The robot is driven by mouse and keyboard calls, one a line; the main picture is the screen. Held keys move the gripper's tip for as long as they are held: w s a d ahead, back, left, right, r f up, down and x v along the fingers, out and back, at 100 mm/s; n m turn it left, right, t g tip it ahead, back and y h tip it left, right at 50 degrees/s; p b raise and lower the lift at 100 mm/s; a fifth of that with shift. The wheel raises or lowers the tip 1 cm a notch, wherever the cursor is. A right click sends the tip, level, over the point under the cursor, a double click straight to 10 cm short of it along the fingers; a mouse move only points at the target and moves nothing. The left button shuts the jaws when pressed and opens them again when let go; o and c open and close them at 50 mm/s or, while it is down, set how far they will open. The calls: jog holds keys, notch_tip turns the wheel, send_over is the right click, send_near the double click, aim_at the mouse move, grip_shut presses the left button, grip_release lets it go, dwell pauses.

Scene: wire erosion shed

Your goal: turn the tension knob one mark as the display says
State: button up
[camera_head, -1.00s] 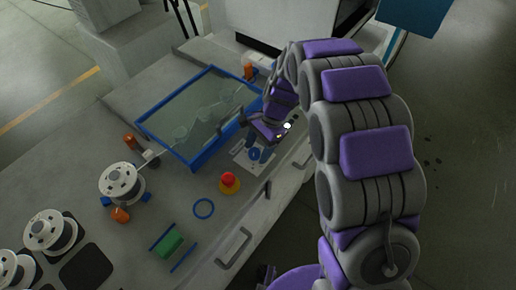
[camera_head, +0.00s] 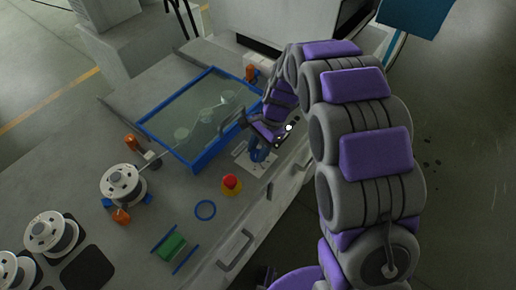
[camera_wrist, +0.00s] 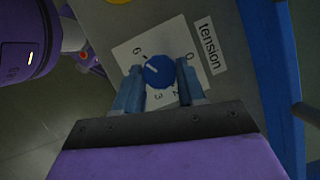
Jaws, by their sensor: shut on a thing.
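The tension knob (camera_wrist: 157,71) is round and blue with a white pointer line, in the wrist view. The pointer line slants to the upper left, towards the 6 side. A white label (camera_wrist: 208,42) reads "tension". My gripper (camera_wrist: 160,66) is shut on the knob, one blue finger on each side. In the head view my gripper (camera_head: 262,148) stands over the plate (camera_head: 241,162) and hides the knob. No display reading can be seen.
A blue-framed tank (camera_head: 197,163) lies left of my gripper. A red button (camera_head: 231,183) and a blue ring (camera_head: 205,210) are nearer on the bench. Spools (camera_head: 122,182) stand at left. A teal panel (camera_head: 418,16) is at upper right, its face not readable.

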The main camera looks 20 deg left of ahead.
jog(key=shift+n+p, duration=0.3)
jog(key=n+p, duration=0.1)
jog(key=n, duration=0.1)
jog(key=n+h+p, duration=0.1)
jog(key=n+p, duration=0.1)
jog(key=shift+a+r+g+h, duration=0.1)
jog(key=shift+a+g+h, duration=0.1)
jog(key=shift+g+h, duration=0.15)
jog(key=shift+n+h+p, duration=0.45)
jog(key=shift+n+p, duration=0.4)
jog(key=shift+n, duration=0.65)
jog(key=shift+f, duration=0.2)
jog(key=o, duration=1.1)
jog(key=shift+a, duration=0.2)
jog(key=shift+c, duration=0.2)
jog(key=shift+d+r, duration=0.1)
jog(key=shift+r, duration=0.05)
